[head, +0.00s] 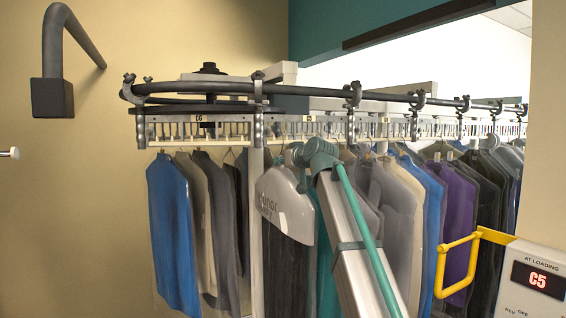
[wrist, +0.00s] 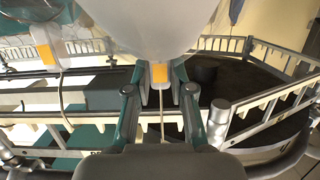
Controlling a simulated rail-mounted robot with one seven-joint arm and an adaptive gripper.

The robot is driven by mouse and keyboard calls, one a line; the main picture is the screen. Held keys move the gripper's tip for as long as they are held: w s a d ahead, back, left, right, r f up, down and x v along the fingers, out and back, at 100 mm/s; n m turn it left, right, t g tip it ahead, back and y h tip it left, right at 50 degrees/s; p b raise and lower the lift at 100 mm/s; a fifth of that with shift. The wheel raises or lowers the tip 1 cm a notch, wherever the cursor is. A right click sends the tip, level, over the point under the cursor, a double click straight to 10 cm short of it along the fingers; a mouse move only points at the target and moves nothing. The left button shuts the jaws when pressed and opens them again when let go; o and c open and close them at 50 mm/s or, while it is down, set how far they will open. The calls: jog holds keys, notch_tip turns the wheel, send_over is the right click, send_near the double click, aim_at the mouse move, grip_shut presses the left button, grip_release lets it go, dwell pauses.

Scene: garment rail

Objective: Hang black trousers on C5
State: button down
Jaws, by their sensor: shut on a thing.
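The black trousers (head: 283,275) hang in a clear bag under a white printed cover (head: 286,205), just left of my arm in the head view. My gripper (wrist: 160,92) is shut on the thin wire hanger hook (wrist: 162,118), below an orange tag (wrist: 160,73). The white cover (wrist: 155,25) fills the top of the wrist view. The hook lies across or in front of the slotted bar (wrist: 90,118); I cannot tell whether it rests in a slot. In the head view, a C5 label (head: 308,119) is on the rail above the trousers.
The dark rail (head: 300,91) curves round at the left, with a C6 label (head: 199,118). Bagged garments crowd both sides, including a blue one (head: 172,235) and a purple one (head: 459,225). A yellow loop (head: 441,270) and a panel reading C5 (head: 538,280) stand at right.

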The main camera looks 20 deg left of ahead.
jog(key=shift+f+b, duration=0.5)
jog(key=shift+f, duration=0.5)
jog(key=c, duration=0.9)
grip_release()
jog(key=shift+f, duration=0.15)
jog(key=shift+d, duration=0.1)
jog(key=v, duration=1.2)
